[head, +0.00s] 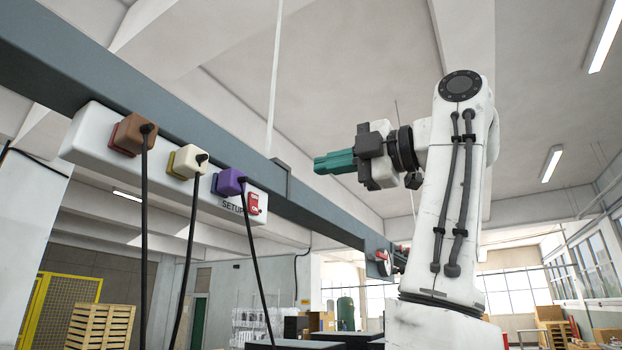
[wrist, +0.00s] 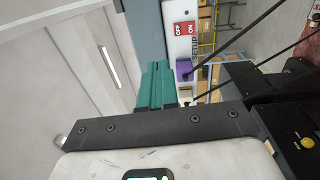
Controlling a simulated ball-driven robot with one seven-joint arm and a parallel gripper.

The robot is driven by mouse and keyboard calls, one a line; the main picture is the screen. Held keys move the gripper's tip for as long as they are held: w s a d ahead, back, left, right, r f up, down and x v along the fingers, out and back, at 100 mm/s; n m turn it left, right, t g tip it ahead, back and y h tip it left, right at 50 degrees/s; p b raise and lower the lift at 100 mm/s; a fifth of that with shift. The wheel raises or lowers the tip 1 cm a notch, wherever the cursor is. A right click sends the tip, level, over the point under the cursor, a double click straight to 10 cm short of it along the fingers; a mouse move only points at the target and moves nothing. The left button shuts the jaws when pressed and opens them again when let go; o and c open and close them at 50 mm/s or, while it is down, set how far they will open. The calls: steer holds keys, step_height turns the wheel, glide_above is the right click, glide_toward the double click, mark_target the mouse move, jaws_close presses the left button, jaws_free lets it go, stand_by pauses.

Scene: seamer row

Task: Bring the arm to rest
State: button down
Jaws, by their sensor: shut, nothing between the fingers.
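My gripper (head: 334,162) has teal fingers that are closed together with nothing between them. In the head view it points left from my raised white arm, in open air to the right of the white socket strip (head: 97,132). It also shows in the wrist view (wrist: 155,84), where its fingers appear just left of the strip with the purple plug (wrist: 183,70); I cannot tell the distance. My arm stands upright at the right of the head view, bent at the top.
The strip hangs on a grey beam (head: 215,135) and holds a brown plug (head: 133,134), a cream plug (head: 187,161) and a purple plug (head: 229,181), each with a black cable hanging down. A red switch (head: 253,203) sits at its right end. Wooden pallets (head: 100,325) stand lower left.

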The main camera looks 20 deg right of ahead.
steer(key=shift+s+d, duration=0.2)
steer(key=shift+s, duration=0.15)
stand_by(0.4)
